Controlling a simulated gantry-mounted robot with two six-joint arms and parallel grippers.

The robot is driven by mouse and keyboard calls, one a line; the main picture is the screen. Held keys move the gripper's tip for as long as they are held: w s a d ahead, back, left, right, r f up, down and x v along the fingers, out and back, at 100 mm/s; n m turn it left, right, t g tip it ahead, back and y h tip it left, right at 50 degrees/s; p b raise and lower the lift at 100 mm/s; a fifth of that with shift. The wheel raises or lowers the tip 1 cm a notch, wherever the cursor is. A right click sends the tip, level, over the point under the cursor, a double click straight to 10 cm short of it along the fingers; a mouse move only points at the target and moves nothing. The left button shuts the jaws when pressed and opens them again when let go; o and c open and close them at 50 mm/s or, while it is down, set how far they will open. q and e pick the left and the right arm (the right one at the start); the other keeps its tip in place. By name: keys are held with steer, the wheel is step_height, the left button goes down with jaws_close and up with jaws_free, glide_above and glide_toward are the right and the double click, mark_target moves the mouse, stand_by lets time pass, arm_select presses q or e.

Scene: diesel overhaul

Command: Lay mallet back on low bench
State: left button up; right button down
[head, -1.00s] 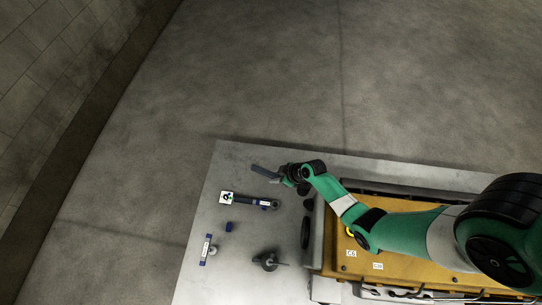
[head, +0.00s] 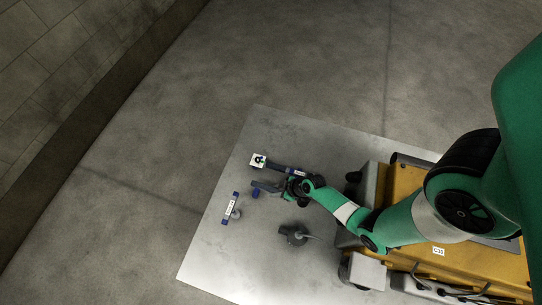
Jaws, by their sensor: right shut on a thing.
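My right gripper (head: 285,188) is over the far part of the pale grey bench (head: 215,258), its arm coming in from the right. It is shut on a slim dark blue-grey piece (head: 267,185) that sticks out to the left; I take this for the mallet, though its head and handle cannot be told apart. The piece is close to a small blue block (head: 255,192) on the bench. I cannot tell whether it touches the bench top. My left gripper is out of view.
The yellow engine block (head: 405,185) is at right. The bench's near-left area is bare.

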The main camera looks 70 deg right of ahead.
steer(key=shift+w, duration=0.1)
step_height(320, 180, down, 8)
steer(key=b, duration=0.7)
steer(key=shift+r, duration=0.25)
steer(key=shift+f, duration=0.1)
steer(key=shift+f+b, duration=1.15)
steer(key=shift+b, duration=0.15)
steer(key=c, duration=0.6)
jaws_free()
steer(key=shift+r, duration=0.1)
steer(key=shift+r, duration=0.1)
